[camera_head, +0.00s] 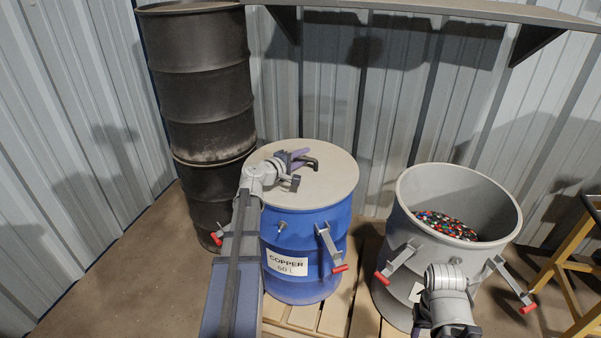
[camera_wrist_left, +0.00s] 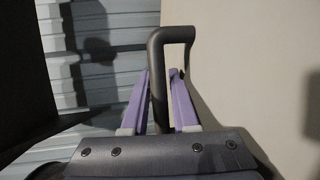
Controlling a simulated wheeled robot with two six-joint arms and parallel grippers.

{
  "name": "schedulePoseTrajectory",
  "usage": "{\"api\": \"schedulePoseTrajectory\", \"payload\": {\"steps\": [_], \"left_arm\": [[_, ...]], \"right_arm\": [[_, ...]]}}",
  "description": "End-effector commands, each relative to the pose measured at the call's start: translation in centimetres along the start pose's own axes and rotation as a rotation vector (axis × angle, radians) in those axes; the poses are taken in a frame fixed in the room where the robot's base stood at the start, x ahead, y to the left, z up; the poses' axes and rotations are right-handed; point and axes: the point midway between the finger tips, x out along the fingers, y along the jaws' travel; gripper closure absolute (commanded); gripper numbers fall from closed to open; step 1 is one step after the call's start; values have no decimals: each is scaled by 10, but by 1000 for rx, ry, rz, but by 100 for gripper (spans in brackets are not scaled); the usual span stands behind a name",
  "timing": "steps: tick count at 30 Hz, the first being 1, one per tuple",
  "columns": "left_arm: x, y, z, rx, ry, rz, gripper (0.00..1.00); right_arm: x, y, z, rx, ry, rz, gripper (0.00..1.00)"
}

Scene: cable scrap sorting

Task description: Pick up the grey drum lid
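The grey drum lid (camera_head: 328,186), a flat round light-grey disc, lies on the blue drum (camera_head: 310,225) labelled COPPER. It also fills the right of the left wrist view (camera_wrist_left: 245,60). Its dark looped handle (camera_wrist_left: 156,85) stands up between the purple fingers of my left gripper (camera_wrist_left: 160,75). The fingertips sit close against both sides of the handle post, and the gripper looks shut on it. In the head view my left gripper (camera_head: 300,164) is low over the lid's middle. My right gripper (camera_head: 446,331) is at the bottom edge; its fingers are not clear.
An open grey drum (camera_head: 412,225) with colourful scrap (camera_head: 445,226) inside stands to the right. A yellow stand (camera_head: 570,255) is at far right. The drums rest on a wooden pallet (camera_head: 335,318).

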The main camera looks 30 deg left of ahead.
Motion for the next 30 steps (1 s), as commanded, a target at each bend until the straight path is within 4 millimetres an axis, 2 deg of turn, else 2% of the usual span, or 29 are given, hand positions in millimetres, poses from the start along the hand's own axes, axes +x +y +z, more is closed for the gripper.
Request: {"api": "schedulePoseTrajectory", "payload": {"steps": [1, 3, 9, 16, 30], "left_arm": [[9, -1, -1, 0, -2, 0, 73], [12, 0, 0, 0, -2, 0, 73], [11, 0, 0, -1, 0, 0, 74], [11, 0, 0, -1, 0, 0, 100], [10, 0, 0, 0, -1, 0, 100]], "right_arm": [[2, 0, 0, 0, 0, 0, 50], [2, 0, 0, -1, 0, 0, 50], [2, 0, 0, -1, 0, 0, 50], [2, 0, 0, 0, 0, 0, 50], [2, 0, 0, 0, 0, 0, 50]]}}
